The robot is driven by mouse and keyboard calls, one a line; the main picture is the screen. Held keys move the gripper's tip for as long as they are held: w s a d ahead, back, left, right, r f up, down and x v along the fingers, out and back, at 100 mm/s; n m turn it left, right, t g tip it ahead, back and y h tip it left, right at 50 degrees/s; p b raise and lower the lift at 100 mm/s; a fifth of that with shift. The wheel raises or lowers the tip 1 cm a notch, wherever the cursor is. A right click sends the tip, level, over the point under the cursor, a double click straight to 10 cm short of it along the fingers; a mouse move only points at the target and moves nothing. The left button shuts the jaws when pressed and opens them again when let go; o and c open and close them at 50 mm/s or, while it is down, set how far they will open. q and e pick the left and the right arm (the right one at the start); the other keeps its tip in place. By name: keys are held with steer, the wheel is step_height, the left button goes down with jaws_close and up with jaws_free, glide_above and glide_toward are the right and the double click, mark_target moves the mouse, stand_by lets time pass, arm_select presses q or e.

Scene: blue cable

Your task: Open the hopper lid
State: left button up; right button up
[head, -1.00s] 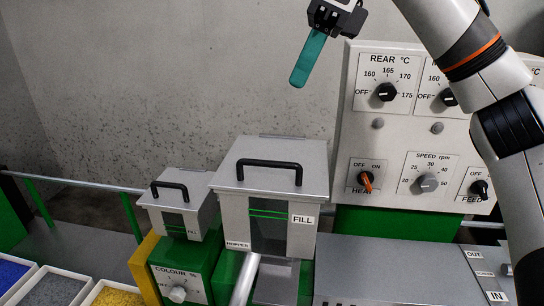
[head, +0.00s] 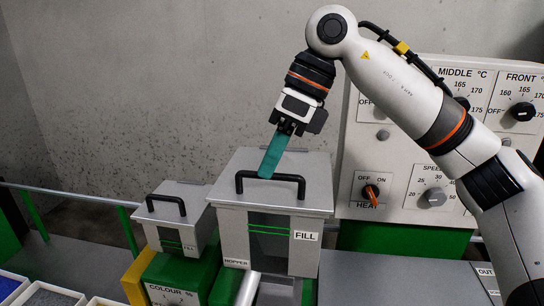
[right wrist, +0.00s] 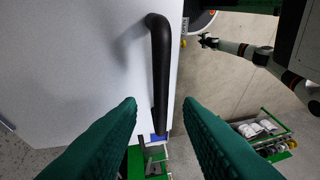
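The hopper (head: 262,238) is a grey box labelled HOPPER and FILL, and its flat lid (head: 300,175) lies shut on top. A black bar handle (head: 285,178) stands on the lid and also shows in the right wrist view (right wrist: 159,60). My right gripper (head: 266,174), with teal fingers, points down at the handle. In the right wrist view its fingers (right wrist: 160,103) are apart, with the handle's lower end in the gap between them; I see no grip on it. A white and black arm (right wrist: 245,47), seemingly my left, shows there; its gripper is too small to read.
A smaller grey box (head: 178,215) with its own black handle stands left of the hopper on a green COLOUR unit (head: 170,270). The control panel (head: 400,170) with knobs rises close behind on the right. Open trays (head: 45,295) lie at the lower left.

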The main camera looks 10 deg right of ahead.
steer(key=shift+s+a+f, duration=0.1)
steer(key=shift+a+f, duration=0.05)
steer(key=shift+f, duration=0.05)
jaws_close()
